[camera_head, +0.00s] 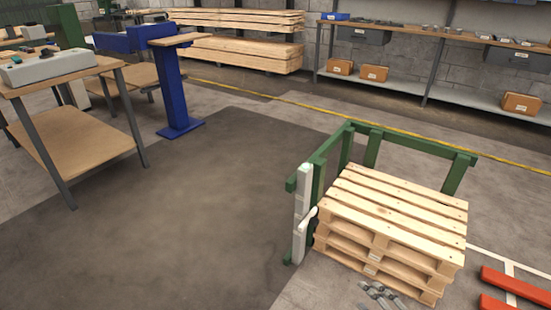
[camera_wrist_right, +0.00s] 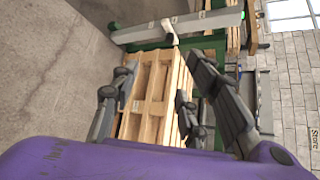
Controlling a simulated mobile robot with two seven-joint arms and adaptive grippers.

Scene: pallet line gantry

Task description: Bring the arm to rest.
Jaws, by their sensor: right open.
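My right gripper (camera_head: 380,293) shows at the bottom edge of the head view, in front of the pallet stack (camera_head: 392,208). In the right wrist view its dark fingers (camera_wrist_right: 157,88) are spread apart with nothing held between them. The wooden pallet stack (camera_wrist_right: 158,95) appears beyond and between the fingers there, and I cannot tell the exact distance. The purple body of my wrist fills the bottom of that view. My left gripper is not in view.
A green frame (camera_head: 372,148) surrounds the stack's back and left, with a white lever (camera_head: 307,216) on its left post. Red forks (camera_head: 515,286) lie at the lower right. A workbench (camera_head: 75,70) and blue stand (camera_head: 172,90) are left. The middle floor is clear.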

